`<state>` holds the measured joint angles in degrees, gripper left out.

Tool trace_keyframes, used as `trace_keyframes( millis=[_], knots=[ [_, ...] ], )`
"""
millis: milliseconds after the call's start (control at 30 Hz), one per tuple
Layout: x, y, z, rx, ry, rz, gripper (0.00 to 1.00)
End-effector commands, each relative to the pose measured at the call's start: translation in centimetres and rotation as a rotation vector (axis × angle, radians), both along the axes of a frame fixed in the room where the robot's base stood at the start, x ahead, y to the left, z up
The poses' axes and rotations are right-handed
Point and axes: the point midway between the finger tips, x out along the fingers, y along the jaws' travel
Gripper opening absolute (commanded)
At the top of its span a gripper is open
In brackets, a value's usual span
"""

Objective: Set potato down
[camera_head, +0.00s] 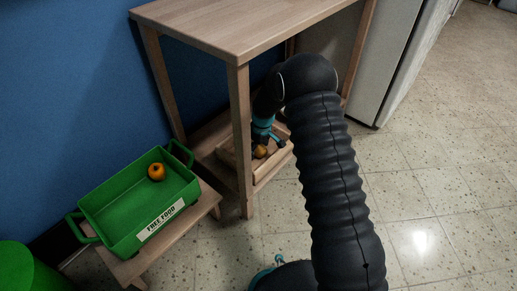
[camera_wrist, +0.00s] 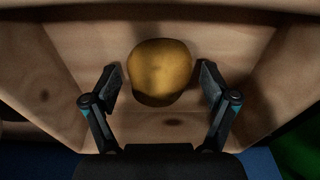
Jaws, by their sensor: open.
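A yellow-brown potato (camera_wrist: 160,70) lies on the floor of a wooden box in the wrist view, and it shows small in the head view (camera_head: 261,151). My gripper (camera_wrist: 160,85) is open, with one finger on each side of the potato and a visible gap on both sides. In the head view my gripper (camera_head: 268,135) reaches down into the wooden box (camera_head: 270,172) on the low shelf of the wooden table. My arm hides part of the box there.
A green crate (camera_head: 120,205) labelled "FREE FOOD" stands on a low wooden stand at the left, with an orange fruit (camera_head: 156,172) in it. The wooden table top (camera_head: 235,25) and its front leg (camera_head: 240,140) stand close around my arm. Tiled floor is clear at the right.

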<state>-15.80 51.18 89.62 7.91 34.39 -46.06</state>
Motion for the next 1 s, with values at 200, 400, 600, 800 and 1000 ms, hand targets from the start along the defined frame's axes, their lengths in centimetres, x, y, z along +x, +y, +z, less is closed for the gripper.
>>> trace_keyframes(
  millis=[200, 400, 600, 800, 1000],
  knots=[
    [0.0, -0.1, 1.6, 0.0, -0.001, 0.0, 0.85],
    [-0.2, -0.4, 4.9, 0.0, -0.003, 0.001, 0.85],
    [-0.4, -0.7, 7.1, 0.0, 0.0, 0.001, 0.85],
    [-0.5, -0.7, 7.8, 0.0, 0.0, 0.0, 0.85],
    [-0.5, -0.8, 7.8, 0.0, 0.0, 0.0, 0.85]
  ],
)
